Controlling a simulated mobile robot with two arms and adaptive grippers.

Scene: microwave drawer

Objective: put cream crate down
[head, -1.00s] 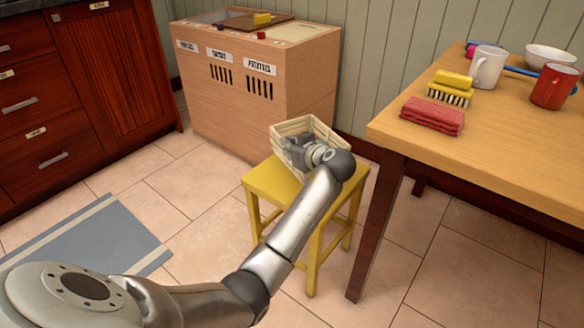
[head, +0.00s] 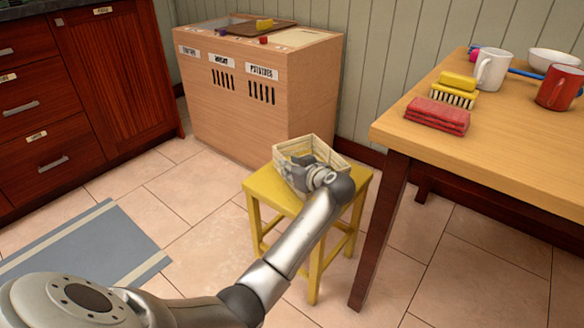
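The cream crate (head: 327,153) is at the yellow stool (head: 262,183), over or on its seat; the arm hides part of its base, so I cannot tell whether it touches fully. It looks roughly upright. My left gripper (head: 298,168) is at the near-left side of the crate, with its fingers at the crate's wall. The fingers are small and partly hidden by the wrist, so their closing does not show clearly. My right gripper is not in view.
A wooden table (head: 480,145) at the right holds red cloths (head: 437,115), a brush, mugs and a bowl. A wooden vegetable bin (head: 235,120) stands behind the stool. A blue-grey mat (head: 85,250) lies on the tiled floor at the left.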

